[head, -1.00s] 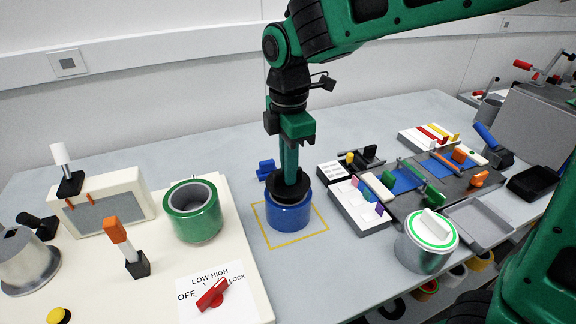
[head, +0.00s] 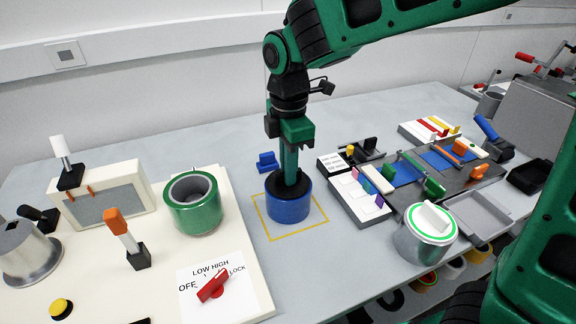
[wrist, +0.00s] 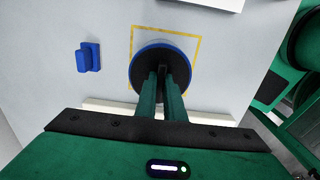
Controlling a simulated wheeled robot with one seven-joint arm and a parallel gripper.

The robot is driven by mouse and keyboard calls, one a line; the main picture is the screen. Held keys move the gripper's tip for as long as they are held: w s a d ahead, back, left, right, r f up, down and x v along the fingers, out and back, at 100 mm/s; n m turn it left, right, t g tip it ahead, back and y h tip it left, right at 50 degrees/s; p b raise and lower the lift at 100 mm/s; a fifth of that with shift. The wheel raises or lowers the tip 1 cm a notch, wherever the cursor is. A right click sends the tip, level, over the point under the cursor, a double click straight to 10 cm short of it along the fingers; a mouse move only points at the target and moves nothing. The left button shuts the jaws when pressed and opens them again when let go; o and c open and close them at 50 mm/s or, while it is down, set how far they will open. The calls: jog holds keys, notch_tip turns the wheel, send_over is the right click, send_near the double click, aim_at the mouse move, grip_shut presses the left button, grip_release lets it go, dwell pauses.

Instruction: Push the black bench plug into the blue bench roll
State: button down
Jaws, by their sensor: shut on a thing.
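The blue bench roll (head: 289,208) stands upright inside a yellow square outline on the grey bench; its blue rim also shows in the wrist view (wrist: 162,46). The black bench plug (head: 286,184) sits at the top of the roll, its flange level with or just above the rim. How deep it reaches inside is hidden. My gripper (head: 289,178) points straight down over the roll. In the wrist view my gripper (wrist: 161,80) has its fingers shut on the plug's middle, and the black disc (wrist: 146,66) nearly fills the blue ring.
A blue block-like piece (head: 267,162) lies just behind the roll. A green roll (head: 193,203) stands to the left on a cream panel with a red knob (head: 212,288). Trays of coloured parts (head: 361,200) and a silver can (head: 425,234) stand to the right.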

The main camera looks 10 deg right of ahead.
jog(key=shift+f, duration=0.1)
jog(key=c, duration=1.8)
grip_release()
jog(key=shift+o, duration=0.2)
notch_tip(320, 180, up, 11)
jog(key=shift+f, duration=0.15)
